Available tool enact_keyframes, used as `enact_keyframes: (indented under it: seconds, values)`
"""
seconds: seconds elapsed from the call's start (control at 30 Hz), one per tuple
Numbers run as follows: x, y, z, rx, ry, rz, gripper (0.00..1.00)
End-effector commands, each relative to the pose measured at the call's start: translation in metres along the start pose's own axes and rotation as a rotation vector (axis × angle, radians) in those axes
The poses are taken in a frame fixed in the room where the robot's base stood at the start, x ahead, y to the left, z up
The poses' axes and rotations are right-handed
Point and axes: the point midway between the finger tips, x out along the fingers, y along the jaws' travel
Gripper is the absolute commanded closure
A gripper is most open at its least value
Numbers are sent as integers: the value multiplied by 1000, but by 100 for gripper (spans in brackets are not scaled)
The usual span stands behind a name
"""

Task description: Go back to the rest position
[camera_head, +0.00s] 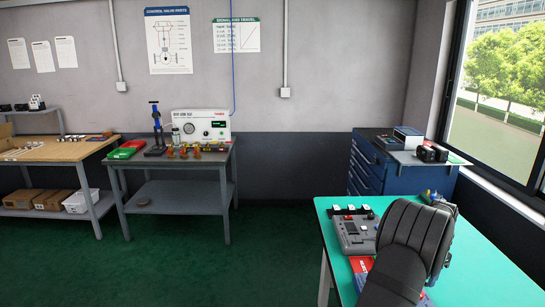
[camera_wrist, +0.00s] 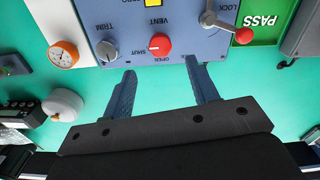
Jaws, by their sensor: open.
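In the wrist view my gripper (camera_wrist: 160,70) is open, with its two blue-grey fingers apart and nothing between the tips. The fingertips reach the near edge of a grey-blue valve panel (camera_wrist: 185,48); I cannot tell whether they touch it.
A grey device (camera_head: 352,230) stands on the table left of my arm. The wrist view shows a gauge (camera_wrist: 63,54), a white round part (camera_wrist: 63,104) and a green PASS area (camera_wrist: 265,22). A blue drawer cabinet (camera_head: 368,165) and a grey bench (camera_head: 180,200) stand behind.

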Motion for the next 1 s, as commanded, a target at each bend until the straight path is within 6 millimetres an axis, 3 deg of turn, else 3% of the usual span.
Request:
enact_keyframes:
  seconds: [0.47,1.0]
  values:
    - [-98,0,-1,0,4,-3,46]
    - [15,0,0,0,-3,2,46]
